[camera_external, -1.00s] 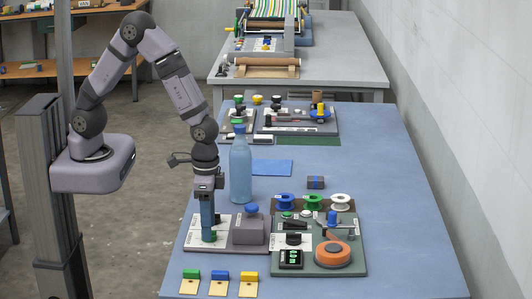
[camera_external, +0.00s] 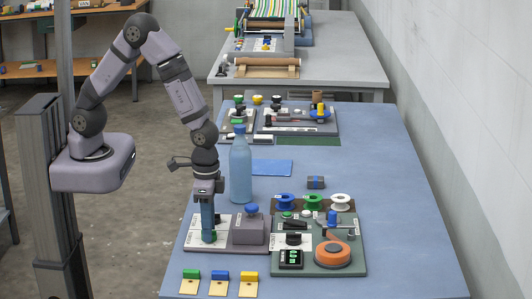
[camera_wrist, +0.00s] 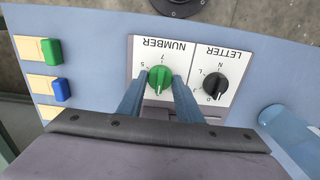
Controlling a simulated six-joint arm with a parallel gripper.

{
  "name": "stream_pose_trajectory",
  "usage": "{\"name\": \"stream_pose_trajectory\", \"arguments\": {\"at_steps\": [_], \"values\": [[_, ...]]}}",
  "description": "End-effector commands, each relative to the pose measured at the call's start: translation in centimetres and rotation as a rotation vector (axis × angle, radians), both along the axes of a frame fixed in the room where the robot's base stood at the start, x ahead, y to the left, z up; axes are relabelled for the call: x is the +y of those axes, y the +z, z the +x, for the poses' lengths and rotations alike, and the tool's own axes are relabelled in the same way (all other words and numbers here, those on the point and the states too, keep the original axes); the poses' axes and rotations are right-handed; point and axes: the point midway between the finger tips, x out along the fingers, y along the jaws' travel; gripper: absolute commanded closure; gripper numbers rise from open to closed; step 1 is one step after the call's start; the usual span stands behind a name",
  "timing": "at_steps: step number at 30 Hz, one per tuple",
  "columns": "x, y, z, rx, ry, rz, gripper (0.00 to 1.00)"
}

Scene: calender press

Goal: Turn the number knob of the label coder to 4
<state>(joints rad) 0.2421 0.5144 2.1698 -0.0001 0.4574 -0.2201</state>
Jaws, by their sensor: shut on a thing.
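The label coder (camera_external: 250,247) stands on the near left of the table. It has a white NUMBER plate (camera_wrist: 140,45) and a white LETTER plate (camera_wrist: 233,60). The green number knob (camera_wrist: 159,79) sits on the NUMBER plate, with a pale line on its top. My gripper (camera_wrist: 160,80) points down and is shut on the number knob, one finger on each side. In the external view the fingers partly hide the knob (camera_external: 210,237). A few dial marks show upside down and small; the fingers cover others, and I cannot tell the set number.
A black letter knob (camera_wrist: 215,82) is close beside the fingers. A grey block with a blue knob (camera_external: 252,209) stands on the coder's right. A blue bottle (camera_external: 240,170) stands behind. Green, blue and yellow stamps (camera_external: 219,276) lie in front; a spool board (camera_external: 335,270) is right.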

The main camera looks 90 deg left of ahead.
Motion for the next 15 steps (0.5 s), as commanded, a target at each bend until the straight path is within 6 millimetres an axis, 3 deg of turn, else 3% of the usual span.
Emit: {"name": "stream_pose_trajectory", "arguments": {"at_steps": [15], "values": [[0.00, 0.08, 0.03, 0.000, -0.328, 0.000, 0.91]]}}
